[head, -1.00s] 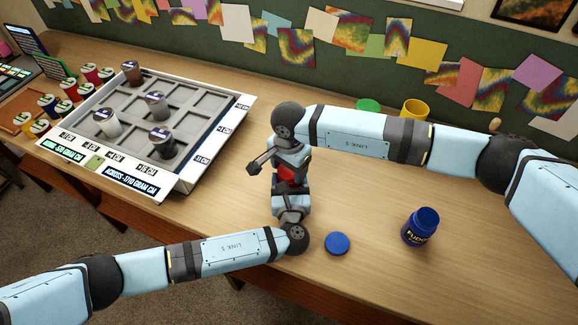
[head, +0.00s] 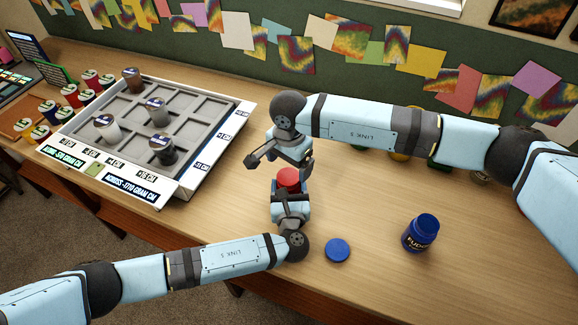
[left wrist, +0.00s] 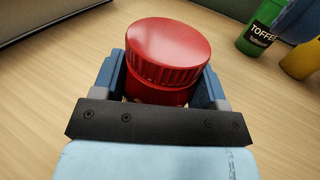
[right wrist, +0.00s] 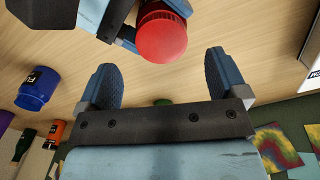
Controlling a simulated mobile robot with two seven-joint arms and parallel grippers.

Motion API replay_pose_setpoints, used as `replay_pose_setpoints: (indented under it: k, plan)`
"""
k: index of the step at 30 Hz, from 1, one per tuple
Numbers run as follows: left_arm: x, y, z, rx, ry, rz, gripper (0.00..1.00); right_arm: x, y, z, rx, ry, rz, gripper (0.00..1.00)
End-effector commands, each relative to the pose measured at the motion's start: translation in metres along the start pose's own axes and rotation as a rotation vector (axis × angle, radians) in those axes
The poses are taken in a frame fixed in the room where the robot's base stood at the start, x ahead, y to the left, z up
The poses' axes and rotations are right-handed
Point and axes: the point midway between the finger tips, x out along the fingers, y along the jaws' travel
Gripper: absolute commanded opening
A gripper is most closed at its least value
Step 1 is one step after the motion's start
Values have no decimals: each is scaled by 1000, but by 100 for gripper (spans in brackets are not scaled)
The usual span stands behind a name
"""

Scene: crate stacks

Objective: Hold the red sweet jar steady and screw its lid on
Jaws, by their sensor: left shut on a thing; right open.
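The red sweet jar (head: 288,183) stands on the table in front of me, between my two hands. My left gripper (left wrist: 163,85) is shut around its body. The red lid (left wrist: 168,50), with a ridged edge, sits on top of the jar and looks about level; how tightly it is screwed cannot be told. The lid also shows in the right wrist view (right wrist: 161,38). My right gripper (right wrist: 162,72) is open and empty, beside the jar and clear of the lid. The jar's lower part is hidden by the left gripper.
A blue fudge jar (head: 420,233), open, stands to the right, with a blue lid (head: 338,250) lying nearby. A green toffee jar (left wrist: 262,28) and a yellow jar (left wrist: 302,60) stand behind. A gridded tray (head: 190,180) with several cups is at the left.

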Motion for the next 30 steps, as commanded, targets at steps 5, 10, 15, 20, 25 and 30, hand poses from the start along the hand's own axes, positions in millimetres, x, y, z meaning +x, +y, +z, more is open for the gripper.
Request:
replay_pose_setpoints:
  k: [5,10,15,20,25,30]
  plan:
    - [-1,-1,0,0,1,-2,0,-1,0,0,-6,1,-1,87]
    - [-1,-1,0,-1,2,-2,0,-19,-3,-1,-132,6,-6,87]
    - [-1,-1,-1,-1,2,-2,0,-33,-2,0,-261,4,-4,87]
    - [-1,-1,0,-1,1,-2,0,-35,-1,1,-288,1,-1,87]
    - [-1,-1,0,-1,1,-2,0,-34,-1,0,-286,1,-1,87]
    - [-1,-1,0,-1,1,-2,0,-25,-1,0,-284,0,0,87]
